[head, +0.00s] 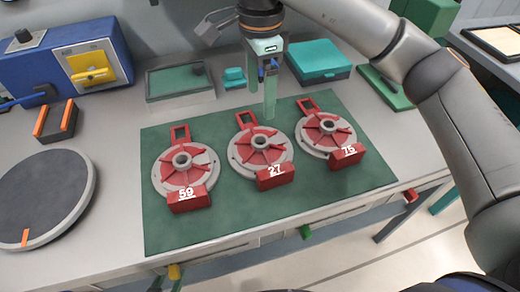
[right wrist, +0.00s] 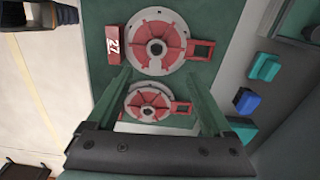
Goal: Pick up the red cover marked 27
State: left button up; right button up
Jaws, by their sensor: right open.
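The red cover marked 27 (head: 262,152) lies on the green mat (head: 225,237), in the middle of three similar covers. Its loop handle points away from me and its number block faces me. In the right wrist view the 27 cover (right wrist: 157,42) lies at the top, with its handle to the right. My right gripper (head: 262,98) is open and empty, above the far side of the mat near the 27 cover's handle, apart from it. In the right wrist view my right gripper (right wrist: 157,72) spreads its two green fingers below the 27 cover. My left gripper is not in view.
Cover 59 (head: 187,168) lies to the left and cover 75 (head: 326,135) to the right. A grey-green tray (head: 180,97), a teal box (head: 318,74) and a blue machine (head: 45,72) stand behind. A dark round plate (head: 45,195) is at left.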

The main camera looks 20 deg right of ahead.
send_over(260, 141)
jog(key=f, duration=0.6)
jog(key=shift+w+d+f, duration=0.1)
jog(key=shift+w, duration=0.15)
jog(key=f, duration=0.4)
jog(key=shift+s+p, duration=0.3)
jog(key=shift+p, duration=0.05)
jog(key=shift+f, duration=0.7)
jog(key=shift+c, duration=0.4)
grip_shut()
jog(key=shift+w+r, duration=0.1)
jog(key=shift+r, duration=0.05)
